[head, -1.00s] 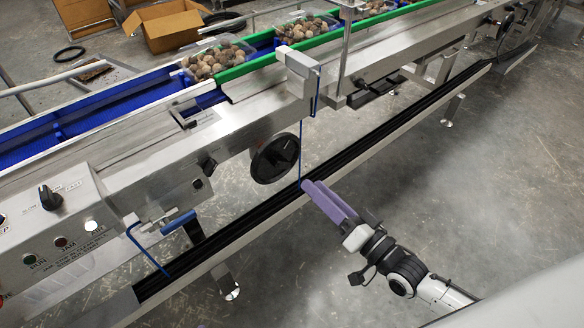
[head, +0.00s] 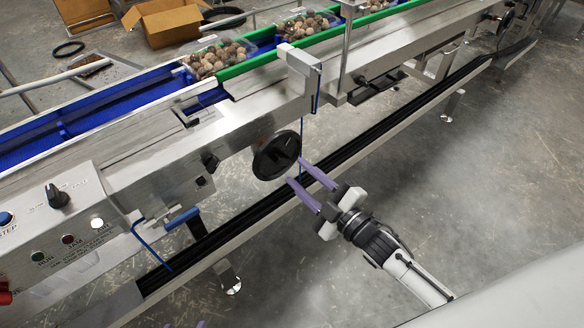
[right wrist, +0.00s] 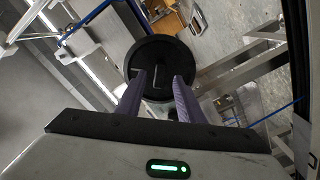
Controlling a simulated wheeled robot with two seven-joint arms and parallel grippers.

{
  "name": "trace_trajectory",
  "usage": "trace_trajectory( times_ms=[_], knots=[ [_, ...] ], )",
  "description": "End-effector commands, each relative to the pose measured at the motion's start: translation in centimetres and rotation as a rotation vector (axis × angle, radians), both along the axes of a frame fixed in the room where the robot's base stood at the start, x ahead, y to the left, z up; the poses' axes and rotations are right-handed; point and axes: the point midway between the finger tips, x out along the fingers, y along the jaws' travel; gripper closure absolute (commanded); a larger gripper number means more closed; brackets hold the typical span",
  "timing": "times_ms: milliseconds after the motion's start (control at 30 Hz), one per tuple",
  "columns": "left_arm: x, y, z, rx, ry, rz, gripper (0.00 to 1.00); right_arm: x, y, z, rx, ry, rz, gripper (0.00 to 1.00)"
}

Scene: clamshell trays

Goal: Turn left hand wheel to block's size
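The black round hand wheel (head: 277,155) is mounted on the near side of the steel conveyor. My right gripper (head: 296,170) is open and empty, its two purple fingers pointing at the wheel from the lower right. In the right wrist view the wheel (right wrist: 160,50) is straight ahead, and the gripper (right wrist: 159,80) has one finger over each side of its lower part. I cannot tell whether the fingers touch the wheel. Only faint purple tips of my left gripper (head: 186,325) show at the bottom edge of the head view. No block stands out clearly.
A control panel (head: 50,235) with knobs and buttons is at the left. A blue-handled lever (head: 182,219) sits between panel and wheel. A long black-topped rail (head: 345,160) runs below the wheel. Clamshell trays (head: 218,60) of round brown items stand on the blue belt. A second wheel (head: 505,18) is far right.

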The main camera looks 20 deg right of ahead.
Motion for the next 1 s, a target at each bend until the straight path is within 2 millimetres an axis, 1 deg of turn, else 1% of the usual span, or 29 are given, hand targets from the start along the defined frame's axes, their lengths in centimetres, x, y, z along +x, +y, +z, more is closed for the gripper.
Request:
trace_trajectory(
  times_ms=[33, 100, 233, 400, 600, 767, 800, 1000],
  knots=[
    [0.1, 0.0, 0.0, -0.002, -0.005, 0.001, 0.52, 0.9, 0.3, 0.0, 0.001, -0.002, -0.001, 0.66],
    [0.3, -0.1, 0.2, -0.006, -0.012, 0.003, 0.52, 1.9, 0.7, 0.0, 0.001, -0.001, 0.0, 0.66],
    [0.4, -0.1, 0.3, -0.01, -0.016, 0.004, 0.52, 3.1, 1.1, 0.0, 0.002, -0.001, 0.0, 0.66],
    [0.2, -0.1, 0.1, -0.011, -0.011, 0.005, 0.52, 3.6, 1.3, 0.0, 0.003, 0.002, -0.001, 0.66],
    [0.1, -0.1, 0.1, -0.011, -0.009, 0.005, 0.52, 3.6, 1.3, 0.0, 0.003, 0.002, -0.001, 0.66],
    [0.1, -0.1, 0.1, -0.01, -0.009, 0.004, 0.52, 3.5, 1.3, 0.0, 0.003, 0.001, 0.0, 0.93],
    [0.1, -0.1, 0.1, -0.01, -0.009, 0.004, 0.52, 3.5, 1.3, 0.0, 0.003, 0.001, 0.0, 0.99],
    [0.0, -0.1, 0.1, -0.01, -0.008, 0.004, 0.52, 3.5, 1.3, 0.0, 0.003, 0.001, 0.0, 1.0]
  ],
)
